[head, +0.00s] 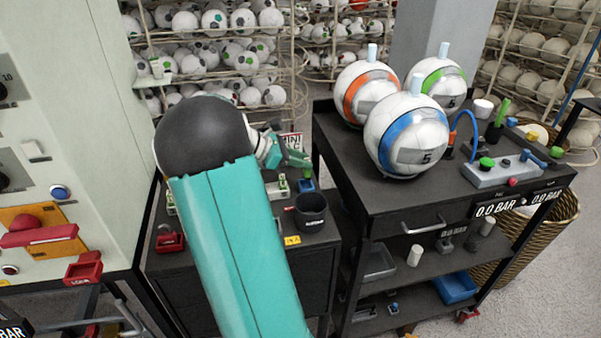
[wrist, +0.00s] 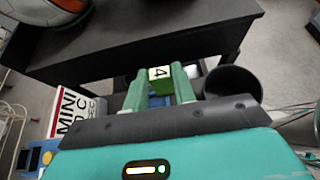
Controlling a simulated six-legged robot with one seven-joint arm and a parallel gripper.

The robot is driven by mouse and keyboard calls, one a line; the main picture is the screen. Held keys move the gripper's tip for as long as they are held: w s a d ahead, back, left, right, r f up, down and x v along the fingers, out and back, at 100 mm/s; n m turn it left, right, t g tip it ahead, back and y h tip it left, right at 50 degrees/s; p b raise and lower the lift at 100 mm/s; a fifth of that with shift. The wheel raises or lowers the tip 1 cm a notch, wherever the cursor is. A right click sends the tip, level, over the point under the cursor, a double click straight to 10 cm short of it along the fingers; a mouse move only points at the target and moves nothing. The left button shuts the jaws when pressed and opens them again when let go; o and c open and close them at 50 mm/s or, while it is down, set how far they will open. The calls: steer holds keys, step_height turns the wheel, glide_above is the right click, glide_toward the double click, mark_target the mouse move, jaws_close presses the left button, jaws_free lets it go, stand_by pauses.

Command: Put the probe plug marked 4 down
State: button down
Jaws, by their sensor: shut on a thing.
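My gripper (wrist: 160,88) is shut on the probe plug marked 4 (wrist: 161,83), a green block with a white label on top, held between two green fingers in the wrist view. Something blue shows just below the plug; I cannot tell whether the plug touches it. In the head view my gripper (head: 296,159) is over the back of the low dark cabinet (head: 300,245), and the plug is hard to make out there. A blue block (head: 306,185) lies under the gripper, beside a green plug-like piece (head: 283,186).
A black cup (head: 311,209) stands on the cabinet top; it also shows in the wrist view (wrist: 232,85). A black trolley (head: 400,212) on the right carries balls with coloured bands. A white sign (wrist: 74,112) is left of the gripper. A red holder (head: 170,240) sits front left.

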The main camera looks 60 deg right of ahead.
steer(key=d+f, duration=0.1)
steer(key=w+d+f, duration=0.1)
steer(key=f, duration=0.1)
steer(key=shift+w+d+f, duration=0.15)
steer(key=shift+d+f, duration=0.25)
steer(key=shift+f, duration=1.5)
steer(key=shift+f, duration=0.1)
steer(key=c, duration=1.1)
jaws_free()
steer(key=shift+c, duration=0.2)
steer(key=v, duration=1.2)
